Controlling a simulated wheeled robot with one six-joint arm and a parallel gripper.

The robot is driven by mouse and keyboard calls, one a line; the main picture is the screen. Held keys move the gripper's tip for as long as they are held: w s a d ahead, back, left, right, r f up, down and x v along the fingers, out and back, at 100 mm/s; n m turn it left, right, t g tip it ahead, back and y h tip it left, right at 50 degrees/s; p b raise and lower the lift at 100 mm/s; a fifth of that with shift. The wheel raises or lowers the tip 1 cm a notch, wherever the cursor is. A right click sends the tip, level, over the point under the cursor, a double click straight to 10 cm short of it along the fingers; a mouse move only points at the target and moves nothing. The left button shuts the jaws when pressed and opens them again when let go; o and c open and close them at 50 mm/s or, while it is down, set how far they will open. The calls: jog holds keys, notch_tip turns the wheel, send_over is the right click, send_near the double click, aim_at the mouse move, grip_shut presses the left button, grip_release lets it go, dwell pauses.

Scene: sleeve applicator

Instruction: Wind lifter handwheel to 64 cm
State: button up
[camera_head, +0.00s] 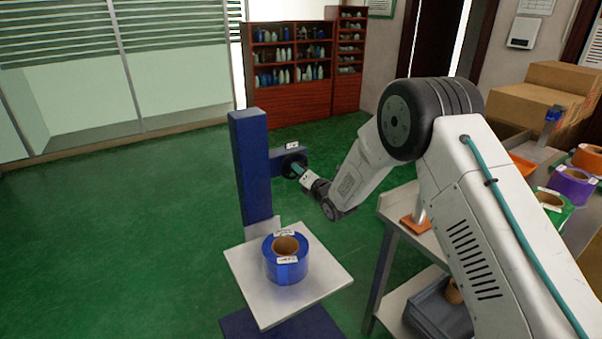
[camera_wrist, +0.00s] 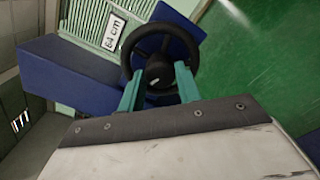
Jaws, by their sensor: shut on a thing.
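The lifter is a blue column (camera_head: 250,170) with a white platform (camera_head: 245,270) that carries a blue roll (camera_head: 286,262). Its black handwheel (camera_head: 291,161) sits on a blue side arm and shows large in the wrist view (camera_wrist: 160,36). A white label (camera_wrist: 113,32) beside the wheel appears to read "64 cm". My gripper (camera_head: 299,170) is at the wheel. In the wrist view its teal fingers (camera_wrist: 157,82) reach the near side of the rim, shut on it, with the hub between them. The exact finger contact is partly hidden.
To the right stands a metal bench (camera_head: 400,222) with orange, purple and green rolls and cardboard boxes (camera_head: 535,107). A grey bin (camera_head: 432,312) is on its lower shelf. Red shelving (camera_head: 290,98) is at the back. Green floor (camera_head: 120,230) left of the lifter is clear.

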jog(key=shift+s+f+n, duration=0.1)
jog(key=shift+f+n, duration=0.05)
jog(key=shift+n, duration=0.8)
jog(key=shift+s+f+n, duration=0.1)
jog(key=shift+n, duration=0.85)
jog(key=o, duration=1)
jog(key=shift+a, duration=0.1)
jog(key=shift+c, duration=0.2)
jog(key=shift+w+r, duration=0.1)
jog(key=shift+r, duration=0.05)
jog(key=v, duration=0.8)
jog(key=shift+w, duration=0.1)
